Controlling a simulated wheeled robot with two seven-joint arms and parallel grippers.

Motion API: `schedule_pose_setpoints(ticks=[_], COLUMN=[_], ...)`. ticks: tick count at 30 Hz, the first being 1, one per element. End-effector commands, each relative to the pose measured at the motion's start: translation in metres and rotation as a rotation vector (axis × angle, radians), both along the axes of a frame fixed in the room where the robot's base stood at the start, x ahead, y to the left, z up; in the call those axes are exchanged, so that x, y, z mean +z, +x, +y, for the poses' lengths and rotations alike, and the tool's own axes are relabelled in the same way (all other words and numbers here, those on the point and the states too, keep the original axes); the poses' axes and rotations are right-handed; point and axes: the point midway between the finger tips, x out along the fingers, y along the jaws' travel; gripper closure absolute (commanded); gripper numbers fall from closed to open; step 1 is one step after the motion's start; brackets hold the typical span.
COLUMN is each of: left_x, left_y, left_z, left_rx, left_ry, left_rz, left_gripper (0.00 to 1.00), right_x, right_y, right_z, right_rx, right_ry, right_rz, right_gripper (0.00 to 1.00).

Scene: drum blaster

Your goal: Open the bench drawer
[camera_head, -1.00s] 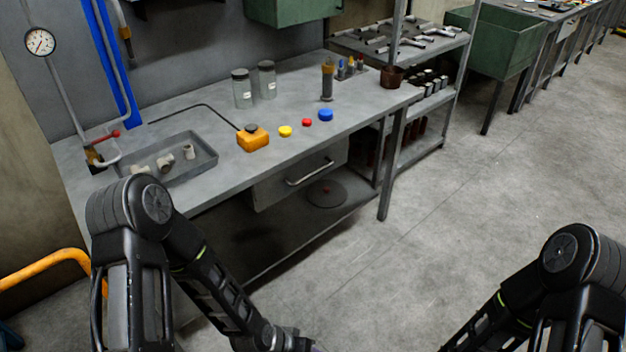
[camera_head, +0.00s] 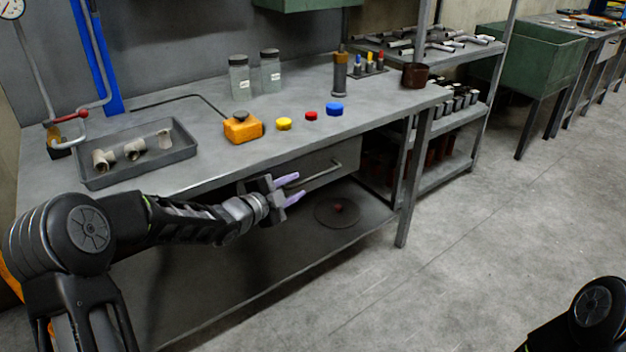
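The bench drawer (camera_head: 322,160) is a grey front under the bench top and looks closed. Its metal bar handle (camera_head: 322,174) runs across the front. My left gripper (camera_head: 292,188) has purple fingertips and is open. Its fingers are at the left end of the handle, and I cannot tell whether they touch it. The arm covers the left part of the drawer. My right gripper is out of view; only part of the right arm shows at the lower right corner.
The bench top (camera_head: 215,165) holds an orange button box (camera_head: 243,128), yellow, red and blue buttons, two jars and a grey tray (camera_head: 185,150) with fittings. A lower shelf (camera_head: 375,212) carries a round disc (camera_head: 337,211). The floor (camera_head: 470,250) at right is clear.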

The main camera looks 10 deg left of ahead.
Motion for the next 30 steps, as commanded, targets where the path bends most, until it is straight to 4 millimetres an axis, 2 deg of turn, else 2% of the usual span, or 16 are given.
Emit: schedule_pose_setpoints(ticks=[8, 21, 30], left_x=[-0.004, -0.017, -0.018], left_y=[0.008, 0.063, 0.071], left_z=[-0.004, -0.025, -0.028], left_rx=[0.000, 0.000, 0.001], left_ry=[-0.002, -0.003, -0.003], left_rz=[0.003, 0.003, 0.004], left_gripper=[0.67, 0.67, 0.67], right_x=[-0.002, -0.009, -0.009], right_y=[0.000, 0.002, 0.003], right_z=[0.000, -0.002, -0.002], right_rx=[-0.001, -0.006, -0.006], right_ry=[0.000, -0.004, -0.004], right_rz=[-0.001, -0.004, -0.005], right_gripper=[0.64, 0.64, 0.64])
